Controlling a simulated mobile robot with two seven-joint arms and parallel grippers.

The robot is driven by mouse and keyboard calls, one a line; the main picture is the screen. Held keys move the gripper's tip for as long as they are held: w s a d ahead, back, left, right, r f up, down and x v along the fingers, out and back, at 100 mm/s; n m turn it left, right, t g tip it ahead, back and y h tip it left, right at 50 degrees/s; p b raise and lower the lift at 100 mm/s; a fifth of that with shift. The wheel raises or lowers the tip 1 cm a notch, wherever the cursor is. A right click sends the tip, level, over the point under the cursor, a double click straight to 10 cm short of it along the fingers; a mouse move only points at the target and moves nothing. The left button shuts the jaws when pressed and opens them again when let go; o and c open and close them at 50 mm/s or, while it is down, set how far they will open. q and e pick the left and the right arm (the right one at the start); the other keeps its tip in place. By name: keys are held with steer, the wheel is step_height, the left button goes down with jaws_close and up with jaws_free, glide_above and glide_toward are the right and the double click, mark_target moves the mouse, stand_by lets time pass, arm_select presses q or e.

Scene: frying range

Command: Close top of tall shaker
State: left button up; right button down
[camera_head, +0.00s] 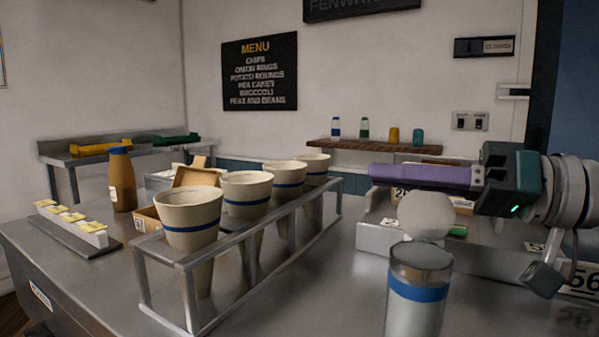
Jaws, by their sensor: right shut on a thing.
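The tall shaker (417,308) stands upright at the front right of the counter, clear-walled with a blue band and a pale filling; its bottom is cut off by the frame. Its round white top (425,216) is raised, standing nearly upright above the shaker's rim. My right gripper (376,172) comes in from the right with its purple fingers level, pointing left. The fingers are shut at the upper edge of the top; the exact contact is hard to see. My left gripper is out of view.
A metal rack (170,298) with several cream cups (189,217) runs along the middle of the counter. A brown bottle (122,182) and a label holder (75,228) stand left. Boxes and a white tray (376,238) lie behind the shaker. A wall shelf (375,147) holds small shakers.

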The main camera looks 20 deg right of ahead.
steer(key=s+a+f+n+p, duration=0.2)
steer(key=s+a+n+p, duration=0.1)
steer(key=n, duration=0.8)
steer(key=s+a+f+n+p, duration=0.2)
steer(key=s+a+n+p, duration=0.1)
steer(key=n, duration=0.9)
steer(key=shift+s+a+p, duration=0.4)
steer(key=shift+s+a, duration=0.15)
steer(key=shift+n, duration=0.3)
